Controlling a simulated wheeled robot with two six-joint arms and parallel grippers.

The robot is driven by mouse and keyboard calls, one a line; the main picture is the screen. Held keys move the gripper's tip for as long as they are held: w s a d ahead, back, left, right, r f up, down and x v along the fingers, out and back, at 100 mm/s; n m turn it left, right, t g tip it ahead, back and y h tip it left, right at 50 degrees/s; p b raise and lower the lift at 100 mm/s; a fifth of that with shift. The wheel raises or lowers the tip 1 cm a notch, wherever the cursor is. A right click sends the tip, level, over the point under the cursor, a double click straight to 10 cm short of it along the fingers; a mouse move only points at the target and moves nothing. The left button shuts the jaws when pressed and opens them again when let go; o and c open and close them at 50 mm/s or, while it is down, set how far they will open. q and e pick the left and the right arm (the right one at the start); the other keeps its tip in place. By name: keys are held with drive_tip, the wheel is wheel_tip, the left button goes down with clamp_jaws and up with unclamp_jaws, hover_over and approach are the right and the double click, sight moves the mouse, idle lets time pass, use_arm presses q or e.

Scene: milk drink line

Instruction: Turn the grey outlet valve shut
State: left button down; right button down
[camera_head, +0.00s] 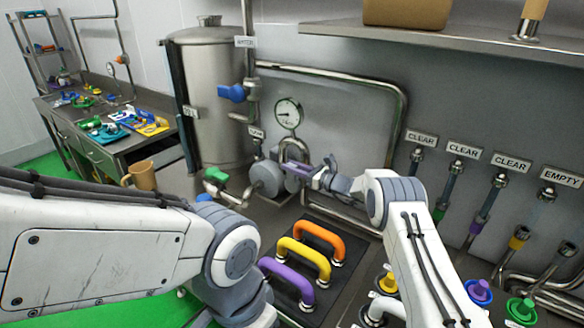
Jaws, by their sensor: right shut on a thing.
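My right gripper (322,178) reaches left from the right arm to the pipework below the round gauge. It is shut on what looks like the light grey handle of the outlet valve (297,169); the fingers cover part of it, so its exact angle is hard to tell. The valve sits just right of a round grey pump-like housing (266,178), under a bent metal pipe. My left arm crosses the lower left of the view, and its gripper is not visible.
A steel tank (212,115) stands behind, with a blue valve handle (232,93) and a green one (216,175) near it. A gauge (288,113) is above. Orange (320,240), yellow (305,258) and purple (285,280) handles lie in front. A tan mug (142,176) is left.

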idle(0.9)
drive_tip(key=shift+d+f+b, duration=0.15)
drive_tip(key=shift+f+b, duration=0.1)
drive_tip(key=shift+b, duration=0.5)
drive_tip(key=shift+s+d+f+t+y+b, duration=0.2)
drive_tip(key=shift+s+d+t+y+b, duration=0.55)
drive_tip(key=shift+b, duration=2.5)
drive_tip(key=shift+s+d+f+t+y+b, duration=0.15)
drive_tip(key=shift+d+t+y+b, duration=0.65)
drive_tip(key=shift+b, duration=2.45)
drive_tip(key=shift+s+d+f+t+y+b, duration=0.35)
drive_tip(key=shift+y+b, duration=0.9)
drive_tip(key=shift+b, duration=2)
drive_tip(key=shift+a+r, duration=0.2)
drive_tip(key=c, duration=0.7)
unclamp_jaws()
